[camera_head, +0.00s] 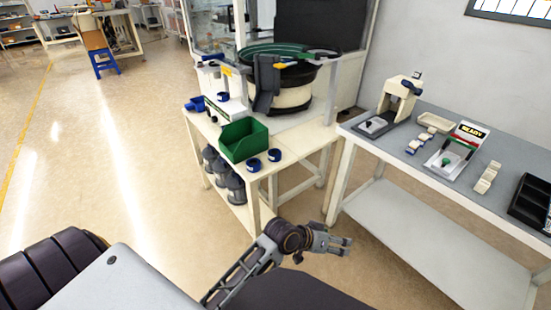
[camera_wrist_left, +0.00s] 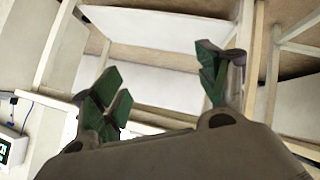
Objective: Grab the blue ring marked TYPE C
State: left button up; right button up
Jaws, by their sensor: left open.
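Two blue rings lie side by side on the cream bench top in front of the green bin: one nearer the corner (camera_head: 254,165) and one to its right (camera_head: 275,155). Another small blue round part (camera_head: 223,97) is behind the bin. Any TYPE C marking is too small to read. My left gripper (camera_head: 340,244) is low, in front of and to the right of the bench, apart from the rings. In the left wrist view its green-padded fingers (camera_wrist_left: 160,82) are spread with nothing between them. My right gripper is not in view.
The green bin (camera_head: 243,140) stands on the cream bench beside the black bowl feeder (camera_head: 285,75). A grey-topped table (camera_head: 450,195) with a READY sign (camera_head: 456,150) and fixtures is at the right. Floor left of the bench is clear.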

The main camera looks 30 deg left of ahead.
pick_arm(q)
jog(key=w+r+n+t+b, duration=0.1)
jog(key=w+r+n+t, duration=0.5)
jog(key=r+n, duration=0.3)
jog(key=w+r+n+t+b, duration=0.1)
jog(key=w+r+n+t, duration=0.55)
jog(key=r, duration=0.45)
jog(key=a+f+n+y, duration=0.2)
jog(key=a+n+y, duration=1)
jog(key=n, duration=0.6)
jog(key=s+a+f+n+g+y, duration=0.3)
jog(key=a+f+n+g+y, duration=0.4)
jog(key=n, duration=0.6)
jog(key=a+f+g, duration=0.1)
jog(key=a, duration=0.1)
jog(key=shift+s+a+f+b, duration=0.2)
jog(key=shift+s+a+b, duration=0.15)
jog(key=shift+s+b, duration=0.05)
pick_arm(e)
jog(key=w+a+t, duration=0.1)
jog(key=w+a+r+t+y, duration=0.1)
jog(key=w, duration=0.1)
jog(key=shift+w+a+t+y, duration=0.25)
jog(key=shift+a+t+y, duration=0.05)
pick_arm(q)
jog(key=shift+a, duration=0.1)
